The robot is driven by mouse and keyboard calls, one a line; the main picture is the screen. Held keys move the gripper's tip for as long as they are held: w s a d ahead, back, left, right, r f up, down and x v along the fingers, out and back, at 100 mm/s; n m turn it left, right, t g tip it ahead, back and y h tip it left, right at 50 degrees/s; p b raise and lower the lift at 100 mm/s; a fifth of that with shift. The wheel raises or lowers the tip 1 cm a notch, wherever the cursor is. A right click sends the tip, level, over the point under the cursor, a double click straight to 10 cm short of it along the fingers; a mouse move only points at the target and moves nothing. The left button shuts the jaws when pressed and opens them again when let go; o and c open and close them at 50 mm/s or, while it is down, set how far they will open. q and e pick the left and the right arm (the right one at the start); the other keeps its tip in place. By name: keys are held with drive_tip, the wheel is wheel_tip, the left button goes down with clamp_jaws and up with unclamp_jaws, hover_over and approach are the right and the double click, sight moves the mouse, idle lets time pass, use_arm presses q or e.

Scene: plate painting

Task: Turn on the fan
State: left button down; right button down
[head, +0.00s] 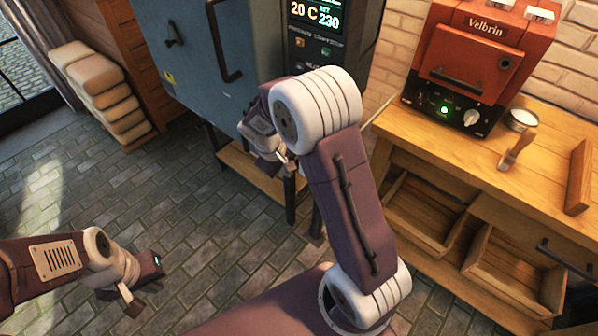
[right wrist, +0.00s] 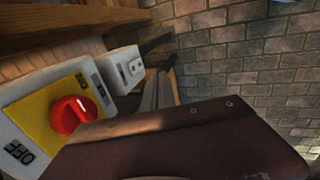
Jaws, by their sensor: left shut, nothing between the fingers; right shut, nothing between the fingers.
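No fan can be made out in either view. I cannot tell what the knob belongs to. My right gripper (head: 285,162) is shut and empty, beside the blue-grey cabinet in the head view, partly hidden by my arm. A dark red part of mine covers the lower right wrist view, close to the knob. My left gripper (head: 146,287) is shut and empty above the floor.
The blue-grey cabinet (head: 195,85) has a display panel (head: 317,25). A red Velbrin machine (head: 470,65) with a green light stands on a wooden bench (head: 420,140), beside a brush (head: 517,150) and a small jar (head: 522,119). Stacked pale sacks (head: 100,85) stand at the left. The paved floor is clear.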

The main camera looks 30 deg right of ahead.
drive_tip(key=shift+d+f, duration=0.1)
drive_tip(key=shift+f, duration=0.1)
drive_tip(key=w+d+f+b, duration=0.2)
drive_tip(key=d+f, duration=0.4)
drive_tip(key=f, duration=0.3)
drive_tip(key=shift+w+d+f+b, duration=0.3)
drive_tip(key=shift+w+f+b, duration=0.05)
drive_tip(key=shift+w, duration=0.05)
